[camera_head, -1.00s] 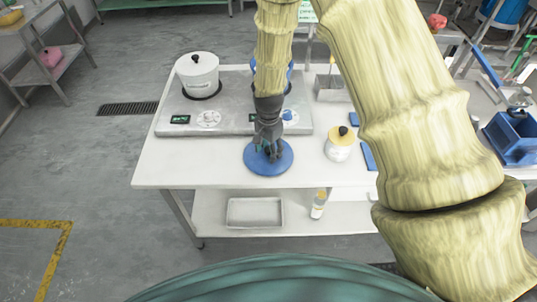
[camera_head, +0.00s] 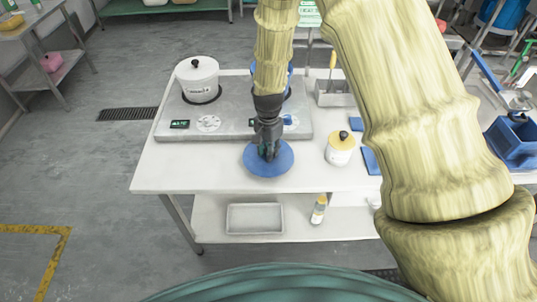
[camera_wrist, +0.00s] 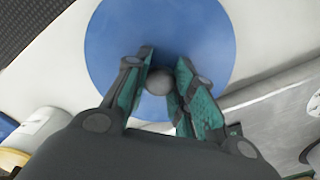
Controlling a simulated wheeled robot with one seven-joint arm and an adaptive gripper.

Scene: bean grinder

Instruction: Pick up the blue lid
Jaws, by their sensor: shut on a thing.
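The blue lid (camera_head: 285,160) is a round disc at the front of the white table, in front of the metal stove plate. In the wrist view the blue lid (camera_wrist: 205,35) fills the upper middle, with a round grey knob (camera_wrist: 158,82) at its centre. My gripper (camera_head: 268,155) points down over the lid's centre. In the wrist view my gripper (camera_wrist: 160,80) has its fingers on both sides of the knob, shut on it. I cannot tell whether the lid touches the table or is slightly above it.
A white pot (camera_head: 198,80) stands on the left of the stove plate (camera_head: 240,120). A blue pot (camera_head: 289,75) is mostly hidden behind my arm. A yellow-topped white jar (camera_head: 340,150) stands right of the lid. The table (camera_head: 175,165) is clear to the left.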

